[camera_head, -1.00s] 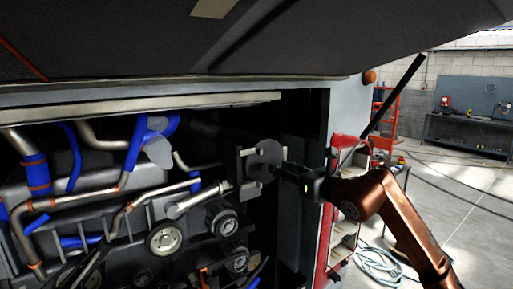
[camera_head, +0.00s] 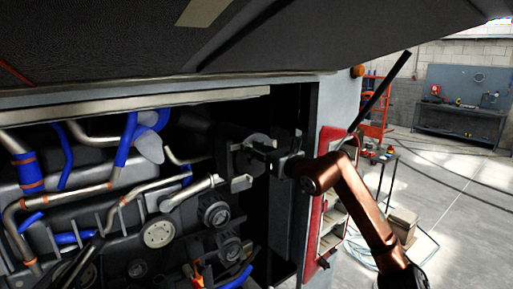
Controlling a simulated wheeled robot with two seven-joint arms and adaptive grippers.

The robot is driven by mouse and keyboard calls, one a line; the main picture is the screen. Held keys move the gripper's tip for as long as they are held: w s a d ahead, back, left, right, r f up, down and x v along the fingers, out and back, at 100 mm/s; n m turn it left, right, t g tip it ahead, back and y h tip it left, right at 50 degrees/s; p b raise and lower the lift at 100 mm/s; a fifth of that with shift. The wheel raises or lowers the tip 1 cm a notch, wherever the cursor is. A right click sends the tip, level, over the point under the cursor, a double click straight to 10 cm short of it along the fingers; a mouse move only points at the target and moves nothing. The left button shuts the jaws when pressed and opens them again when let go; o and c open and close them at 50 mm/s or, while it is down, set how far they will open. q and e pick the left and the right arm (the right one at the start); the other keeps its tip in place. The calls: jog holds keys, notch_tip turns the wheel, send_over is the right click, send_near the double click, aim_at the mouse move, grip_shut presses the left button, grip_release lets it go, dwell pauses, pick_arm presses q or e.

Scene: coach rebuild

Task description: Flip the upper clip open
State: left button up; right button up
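A dark housing with a round disc-like end (camera_head: 257,139) sits at the right side of the engine bay. Pale, small clip-like pieces show on it, an upper one (camera_head: 236,147) and a lower one (camera_head: 241,184). I cannot tell clearly whether the upper one is shut or open. My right gripper (camera_head: 264,152) reaches in from the right, its dark fingers in front of the housing and overlapping it in the picture. Contact and finger gap cannot be made out against the dark background. My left gripper is not in view.
Blue hoses (camera_head: 128,142), metal pipes (camera_head: 60,200) and pulleys (camera_head: 158,231) fill the bay to the left. A raised dark lid (camera_head: 200,55) hangs above. The red-edged side compartment (camera_head: 327,190) is close to my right arm. Open floor lies at the right.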

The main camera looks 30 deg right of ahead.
jog(key=shift+c, duration=0.4)
grip_shut()
